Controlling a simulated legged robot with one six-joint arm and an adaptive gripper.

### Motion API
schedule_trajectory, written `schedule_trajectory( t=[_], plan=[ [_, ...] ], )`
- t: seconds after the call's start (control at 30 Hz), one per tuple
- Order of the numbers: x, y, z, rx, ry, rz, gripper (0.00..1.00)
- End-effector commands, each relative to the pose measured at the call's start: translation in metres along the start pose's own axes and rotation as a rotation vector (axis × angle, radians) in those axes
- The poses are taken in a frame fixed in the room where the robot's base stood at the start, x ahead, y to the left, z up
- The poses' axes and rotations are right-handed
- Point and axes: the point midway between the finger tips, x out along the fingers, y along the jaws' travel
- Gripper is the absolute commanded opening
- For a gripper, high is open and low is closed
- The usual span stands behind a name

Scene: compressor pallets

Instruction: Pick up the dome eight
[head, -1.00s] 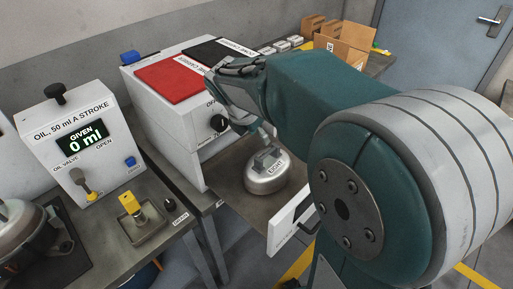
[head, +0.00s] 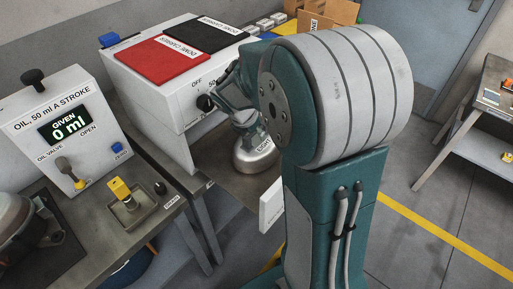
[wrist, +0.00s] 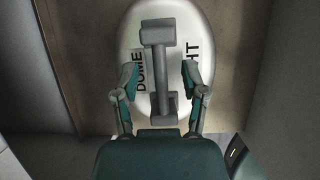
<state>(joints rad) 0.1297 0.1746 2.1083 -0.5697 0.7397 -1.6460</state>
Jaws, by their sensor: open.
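The dome eight (head: 252,158) is a silvery dome with a grey handle on top and a white label. In the head view it sits on a brown surface below the white box with the knob, and my arm partly covers it. In the wrist view the dome (wrist: 196,22) lies under my gripper, with "DOME" and part of "EIGHT" readable beside its handle (wrist: 159,60). My gripper (wrist: 160,80) is open, with one finger on each side of the handle. A gap shows between each finger and the handle. My gripper also shows in the head view (head: 250,128).
The white box (head: 150,95) with red and black pads on top stands close behind and left of the dome. A white panel (head: 270,206) sticks up at the front right. The oil dispenser (head: 60,125) stands on the left bench. Cardboard boxes (head: 325,14) are at the back.

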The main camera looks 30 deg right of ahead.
Motion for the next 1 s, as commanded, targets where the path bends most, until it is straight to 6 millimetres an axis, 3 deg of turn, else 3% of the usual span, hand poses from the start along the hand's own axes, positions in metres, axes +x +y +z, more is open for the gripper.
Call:
schedule_trajectory(
  t=[0.17,0.23,0.3,0.33,0.77,1.0],
  plan=[
    [0.001,0.0,0.001,0.001,0.001,0.0,0.56],
    [0.001,0.0,0.001,0.001,0.001,0.0,0.34],
    [0.001,-0.001,0.001,0.001,0.001,0.0,0.02],
    [0.001,-0.001,0.001,0.001,0.002,0.0,0.0],
    [-0.002,0.0,0.002,0.002,-0.001,0.002,0.0],
    [-0.033,0.001,0.016,0.004,-0.003,0.008,0.0]
  ],
)
